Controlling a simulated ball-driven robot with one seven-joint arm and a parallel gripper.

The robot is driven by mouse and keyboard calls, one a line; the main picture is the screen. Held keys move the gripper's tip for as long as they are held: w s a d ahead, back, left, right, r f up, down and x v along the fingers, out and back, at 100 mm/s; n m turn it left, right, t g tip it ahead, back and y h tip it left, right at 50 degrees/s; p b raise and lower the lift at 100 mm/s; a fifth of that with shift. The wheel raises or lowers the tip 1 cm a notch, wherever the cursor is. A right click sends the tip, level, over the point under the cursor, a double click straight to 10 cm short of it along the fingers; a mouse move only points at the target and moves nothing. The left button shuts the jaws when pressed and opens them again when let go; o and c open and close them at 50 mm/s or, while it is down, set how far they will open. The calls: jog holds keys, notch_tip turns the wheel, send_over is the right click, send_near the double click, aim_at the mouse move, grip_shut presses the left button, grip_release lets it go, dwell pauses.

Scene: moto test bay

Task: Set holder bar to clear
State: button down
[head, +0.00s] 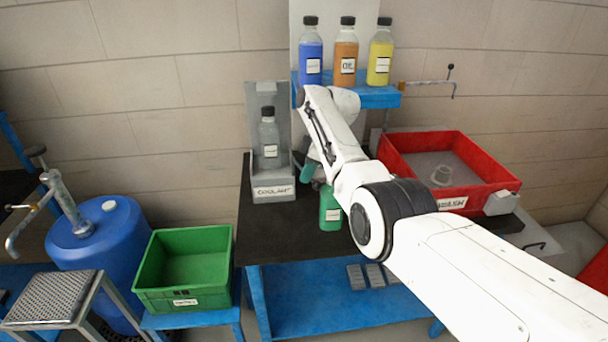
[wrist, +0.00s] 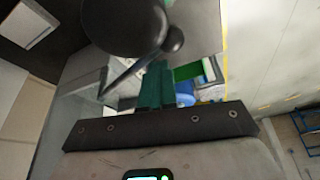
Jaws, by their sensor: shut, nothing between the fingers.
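The coolant holder (head: 273,191) is a grey stand on the dark bench, with a clear, black-capped bottle (head: 268,139) upright in it. In the wrist view the bottle's dark round cap (wrist: 122,24) is very close. A thin dark bar (wrist: 132,73) with a round knob (wrist: 174,40) runs beside the cap, apparently the holder bar. I cannot tell its setting. My gripper (head: 306,173) is just right of the holder, partly hidden by my arm. Its teal fingers also show in the wrist view (wrist: 155,85), shut together and empty, close to the bar. Contact is unclear.
A green bottle (head: 330,210) stands on the bench below my gripper. A blue shelf (head: 376,97) above holds three coloured bottles. A red wash tray (head: 408,176) is at right; a green crate (head: 150,298) and blue drum (head: 122,238) are at left.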

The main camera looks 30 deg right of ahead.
jog(key=shift+s+d, duration=0.15)
jog(key=shift+d, duration=0.3)
notch_tip(320, 180, up, 10)
jog(key=a, duration=0.1)
jog(key=shift+a+b, duration=0.15)
jog(key=shift+b, duration=0.15)
dwell(0.5)
dwell(0.4)
